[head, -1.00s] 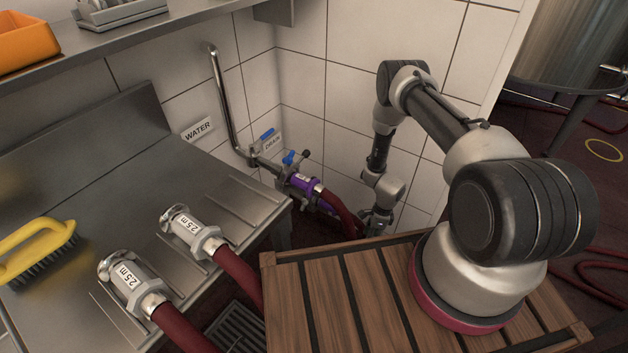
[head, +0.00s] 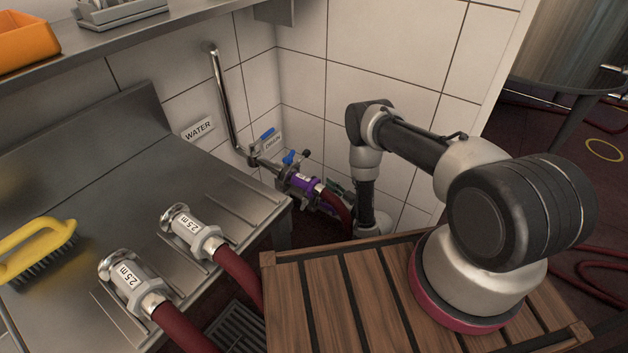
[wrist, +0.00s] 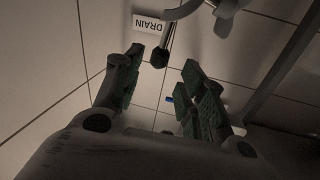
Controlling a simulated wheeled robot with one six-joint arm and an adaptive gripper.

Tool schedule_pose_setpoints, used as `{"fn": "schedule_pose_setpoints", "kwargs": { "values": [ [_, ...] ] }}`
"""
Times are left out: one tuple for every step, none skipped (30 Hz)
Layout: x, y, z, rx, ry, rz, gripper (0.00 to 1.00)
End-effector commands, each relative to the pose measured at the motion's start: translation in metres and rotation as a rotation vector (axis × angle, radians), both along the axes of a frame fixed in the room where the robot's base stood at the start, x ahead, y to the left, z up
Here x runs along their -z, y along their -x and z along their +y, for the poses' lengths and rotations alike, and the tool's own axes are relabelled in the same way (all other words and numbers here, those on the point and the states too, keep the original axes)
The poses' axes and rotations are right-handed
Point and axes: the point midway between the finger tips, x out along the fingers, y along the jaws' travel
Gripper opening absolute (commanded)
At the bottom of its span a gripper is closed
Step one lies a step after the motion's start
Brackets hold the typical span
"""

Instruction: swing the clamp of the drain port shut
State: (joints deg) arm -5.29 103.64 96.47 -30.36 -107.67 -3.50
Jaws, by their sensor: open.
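Lower down are a second blue handle (head: 290,157) and a dark clamp knob (head: 306,153) on a short arm standing out from the port. A purple-banded hose coupling (head: 304,182) with a dark red hose sits at the port's end. In the wrist view a dark knob on a rod (wrist: 164,48) appears just beyond and between my fingertips, apart from both. My gripper (wrist: 161,62) is open, with green pads. In the head view my gripper is mostly hidden low beside the hose. Whether it touches the hose cannot be told.
A DRAIN label (wrist: 149,23) is on the tiled wall. A slatted wooden platform (head: 330,300) lies under my arm base. Tiled walls close the corner.

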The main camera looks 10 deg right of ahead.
Motion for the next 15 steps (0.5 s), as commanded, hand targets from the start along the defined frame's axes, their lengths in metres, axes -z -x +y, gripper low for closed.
{"fn": "schedule_pose_setpoints", "kwargs": {
  "values": [
    [-0.001, -0.007, 0.005, -0.002, 0.000, -0.003, 0.41],
    [-0.001, -0.011, 0.009, -0.003, 0.000, -0.004, 0.41],
    [-0.001, -0.017, 0.012, -0.002, 0.000, -0.003, 0.41],
    [-0.001, -0.022, 0.015, -0.001, 0.000, -0.003, 0.41],
    [-0.001, -0.026, 0.018, -0.002, 0.000, -0.003, 0.41],
    [-0.001, -0.032, 0.022, -0.002, 0.001, -0.002, 0.41],
    [-0.001, -0.036, 0.024, 0.000, 0.000, -0.001, 0.41],
    [-0.001, -0.040, 0.026, 0.001, 0.000, -0.001, 0.41],
    [0.000, -0.044, 0.030, 0.000, 0.001, -0.001, 0.41],
    [0.000, -0.047, 0.031, 0.000, 0.001, -0.001, 0.41],
    [0.000, -0.049, 0.033, 0.001, 0.001, 0.000, 0.41],
    [0.000, -0.052, 0.034, 0.002, 0.000, 0.000, 0.41],
    [0.000, -0.054, 0.035, 0.002, 0.001, 0.001, 0.41],
    [0.000, -0.055, 0.036, 0.003, 0.000, 0.002, 0.41],
    [0.000, -0.056, 0.037, 0.003, 0.000, 0.002, 0.41]
  ]
}}
